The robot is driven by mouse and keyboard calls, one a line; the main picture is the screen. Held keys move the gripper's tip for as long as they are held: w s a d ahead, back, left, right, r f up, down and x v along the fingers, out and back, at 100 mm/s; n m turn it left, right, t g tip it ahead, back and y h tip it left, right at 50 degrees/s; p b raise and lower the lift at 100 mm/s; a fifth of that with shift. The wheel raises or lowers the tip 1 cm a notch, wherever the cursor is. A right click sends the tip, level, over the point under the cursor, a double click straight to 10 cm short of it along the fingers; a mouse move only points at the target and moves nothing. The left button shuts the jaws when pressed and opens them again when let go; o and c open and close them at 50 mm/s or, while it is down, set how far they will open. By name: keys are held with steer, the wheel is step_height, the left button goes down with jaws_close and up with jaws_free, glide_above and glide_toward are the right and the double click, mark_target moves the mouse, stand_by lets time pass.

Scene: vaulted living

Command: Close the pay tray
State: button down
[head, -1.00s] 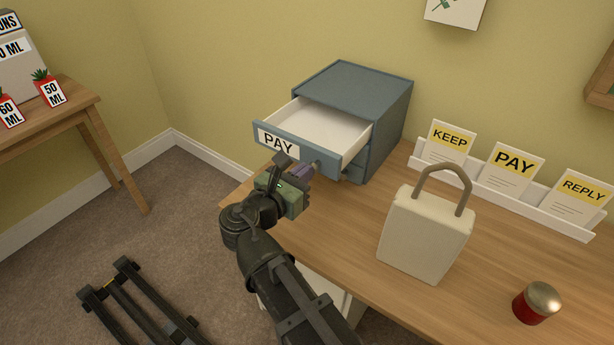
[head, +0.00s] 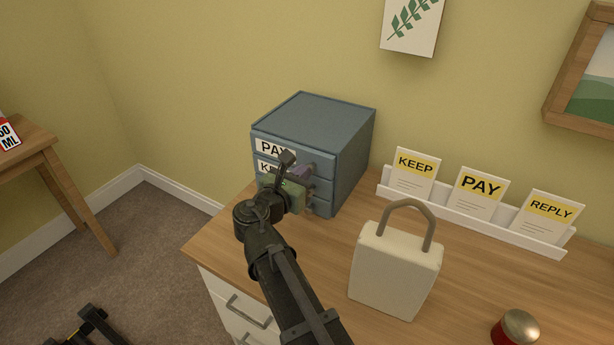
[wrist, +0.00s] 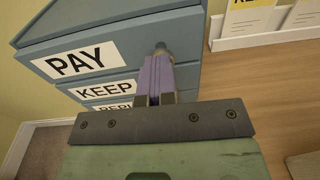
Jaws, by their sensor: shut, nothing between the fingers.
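The pay tray (head: 271,148) is the top drawer of a blue-grey desk cabinet (head: 345,155). Its front sits about level with the KEEP drawer front below it. In the wrist view the PAY label (wrist: 75,63) faces me, and the top drawer shows no open gap. My gripper (head: 303,170) is shut and empty, with its fingers at the right part of the PAY front. In the wrist view the purple fingers (wrist: 155,78) reach up to the dark knob (wrist: 161,48). I cannot tell whether they touch it. My gripper and wrist hide part of the lower drawers in the head view.
A cream padlock-shaped object (head: 396,270) stands on the wooden desk (head: 330,235), right of my arm. A white rack (head: 470,217) with KEEP, PAY and REPLY cards stands at the back. A red jar (head: 515,329) is near the front right.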

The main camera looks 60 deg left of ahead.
steer(key=shift+w+a+r, duration=0.1)
steer(key=shift+w+a, duration=0.1)
steer(key=f+v, duration=0.1)
steer(key=v, duration=1.3)
steer(key=shift+s+d+r+p, duration=0.15)
steer(key=shift+s+r+p, duration=0.05)
steer(key=shift+r+p, duration=0.2)
